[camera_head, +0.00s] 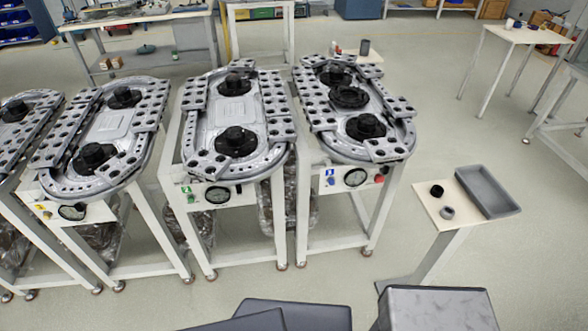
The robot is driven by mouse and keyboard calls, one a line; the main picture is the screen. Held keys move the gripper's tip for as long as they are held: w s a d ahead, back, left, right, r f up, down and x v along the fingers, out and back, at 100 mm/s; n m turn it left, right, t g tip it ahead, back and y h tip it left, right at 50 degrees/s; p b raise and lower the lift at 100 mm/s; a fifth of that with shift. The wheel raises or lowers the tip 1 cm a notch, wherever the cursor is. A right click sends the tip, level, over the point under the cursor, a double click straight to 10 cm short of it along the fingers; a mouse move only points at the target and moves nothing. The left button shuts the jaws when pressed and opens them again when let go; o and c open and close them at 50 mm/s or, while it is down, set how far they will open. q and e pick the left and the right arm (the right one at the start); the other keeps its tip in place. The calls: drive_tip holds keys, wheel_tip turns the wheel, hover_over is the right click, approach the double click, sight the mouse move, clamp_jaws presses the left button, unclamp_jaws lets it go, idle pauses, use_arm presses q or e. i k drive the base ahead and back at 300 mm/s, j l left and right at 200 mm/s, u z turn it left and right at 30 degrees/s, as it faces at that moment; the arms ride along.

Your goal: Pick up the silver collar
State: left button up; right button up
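A small silver-grey ring, which looks like the silver collar (447,212), lies on the pale top of a small side stand (459,202) at the right. A black ring (437,191) lies just behind it on the same stand, apart from it. A grey rectangular tray (487,191) sits on the right part of the stand, beside both rings. The collar is in plain view and nothing covers it. Neither of my grippers shows in the head view.
Several ring-track stations on white frames stand in a row, including one with a blue tag (352,107) and one with a green tag (236,119). Open floor lies between the nearest station and the side stand. A white table (512,33) stands at the back right.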

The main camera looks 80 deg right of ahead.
sight(445, 215)
drive_tip(key=z, duration=4.15)
